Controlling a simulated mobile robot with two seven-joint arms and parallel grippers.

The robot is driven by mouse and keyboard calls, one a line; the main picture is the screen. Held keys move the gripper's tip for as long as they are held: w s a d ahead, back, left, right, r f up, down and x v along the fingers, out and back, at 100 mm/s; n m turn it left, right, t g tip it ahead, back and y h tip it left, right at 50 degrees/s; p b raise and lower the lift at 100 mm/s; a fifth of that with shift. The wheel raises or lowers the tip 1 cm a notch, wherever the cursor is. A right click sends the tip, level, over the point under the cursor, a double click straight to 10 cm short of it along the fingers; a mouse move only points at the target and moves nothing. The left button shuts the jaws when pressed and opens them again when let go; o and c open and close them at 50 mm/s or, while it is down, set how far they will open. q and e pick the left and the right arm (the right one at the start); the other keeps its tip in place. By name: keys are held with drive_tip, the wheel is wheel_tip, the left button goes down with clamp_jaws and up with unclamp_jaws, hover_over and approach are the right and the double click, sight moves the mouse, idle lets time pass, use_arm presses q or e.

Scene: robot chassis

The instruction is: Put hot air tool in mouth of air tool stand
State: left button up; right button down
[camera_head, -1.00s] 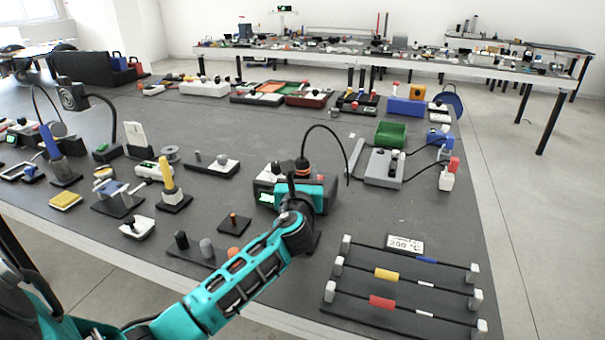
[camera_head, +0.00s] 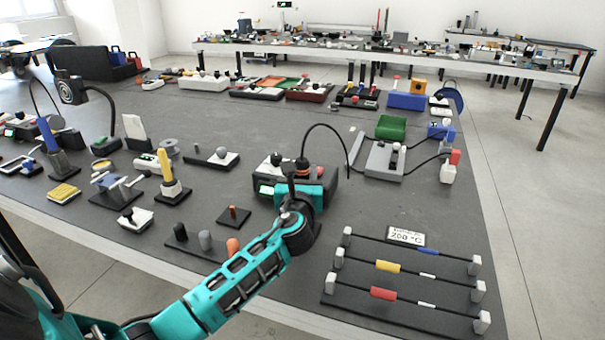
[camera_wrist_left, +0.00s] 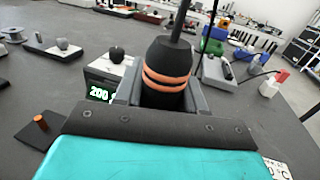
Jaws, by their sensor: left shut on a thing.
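The hot air tool (camera_wrist_left: 168,68) is black with two orange rings. In the left wrist view it stands between the fingers of my left gripper (camera_wrist_left: 163,96), which is shut on it. A dark hose rises from its top. In the head view the tool's top (camera_head: 302,165) shows above my teal left gripper (camera_head: 301,182), beside a box (camera_head: 267,180) with a lit green display. The display also shows in the left wrist view (camera_wrist_left: 98,93), reading 200. The tool's lower end is hidden by my gripper, and I cannot make out the mouth of the stand. My right gripper is not in view.
A wire rack with coloured sleeves (camera_head: 400,322) lies at the front right, near a "200 °C" sign (camera_head: 405,236). A grey fixture (camera_head: 383,160) stands right of the hose. A black strip with pegs (camera_head: 188,247) lies left of my arm.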

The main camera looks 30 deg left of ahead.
use_arm(q)
drive_tip(key=o, duration=1.1)
drive_tip(key=shift+c, duration=0.2)
drive_tip(key=shift+s+f, duration=0.1)
drive_tip(key=shift+s, duration=0.05)
drive_tip(key=p+v, duration=0.1)
drive_tip(key=v, duration=1.1)
drive_tip(key=shift+s+d, duration=0.25)
drive_tip(key=shift+d, duration=0.05)
wheel_tip(320, 180, up, 10)
drive_tip(key=p, duration=0.5)
